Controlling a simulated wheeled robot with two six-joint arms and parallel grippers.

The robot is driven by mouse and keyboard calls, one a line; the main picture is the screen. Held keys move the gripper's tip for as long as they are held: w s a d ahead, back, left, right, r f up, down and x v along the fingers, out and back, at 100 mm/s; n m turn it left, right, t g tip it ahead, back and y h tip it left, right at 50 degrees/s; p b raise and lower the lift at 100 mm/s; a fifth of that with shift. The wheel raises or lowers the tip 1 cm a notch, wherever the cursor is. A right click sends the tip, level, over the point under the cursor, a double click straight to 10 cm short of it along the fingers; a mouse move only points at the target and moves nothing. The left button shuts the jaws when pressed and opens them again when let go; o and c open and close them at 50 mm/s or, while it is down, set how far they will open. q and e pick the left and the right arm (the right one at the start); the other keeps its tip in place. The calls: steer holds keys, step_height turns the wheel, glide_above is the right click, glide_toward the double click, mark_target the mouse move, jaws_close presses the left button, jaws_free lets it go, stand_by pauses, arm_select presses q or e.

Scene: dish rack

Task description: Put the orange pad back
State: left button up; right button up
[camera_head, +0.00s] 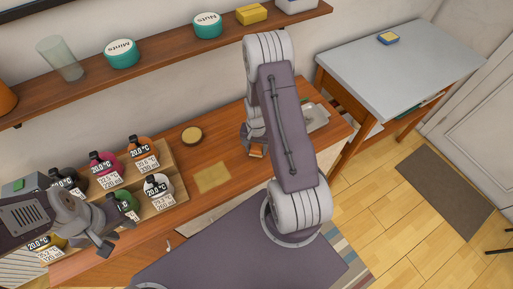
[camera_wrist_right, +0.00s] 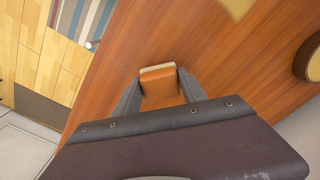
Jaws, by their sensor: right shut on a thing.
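The orange pad (camera_wrist_right: 160,87) has a pale edge strip and sits between the two fingers of my right gripper (camera_wrist_right: 161,84) in the right wrist view. The fingers press on its two sides. In the head view the pad (camera_head: 256,152) shows as a small orange patch below my right arm, over the wooden counter (camera_head: 235,200). My right arm hides most of that gripper there, and I cannot tell whether the pad touches the counter. My left gripper (camera_head: 117,236) is open and empty, in front of the bottle rack (camera_head: 172,198).
Several labelled bottles stand in the rack at left. A tan square (camera_head: 212,177) and a round tan lid (camera_head: 192,135) lie on the counter left of the pad. A pale tray-like object (camera_head: 316,117) lies right of my arm. A shelf (camera_head: 165,60) runs above.

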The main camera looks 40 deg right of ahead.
steer(key=shift+f+b, duration=0.4)
steer(key=shift+f, duration=0.3)
steer(key=shift+f, duration=0.25)
steer(key=o, duration=1.5)
step_height(320, 180, up, 9)
steer(key=shift+r+b, duration=0.1)
steer(key=shift+b, duration=0.2)
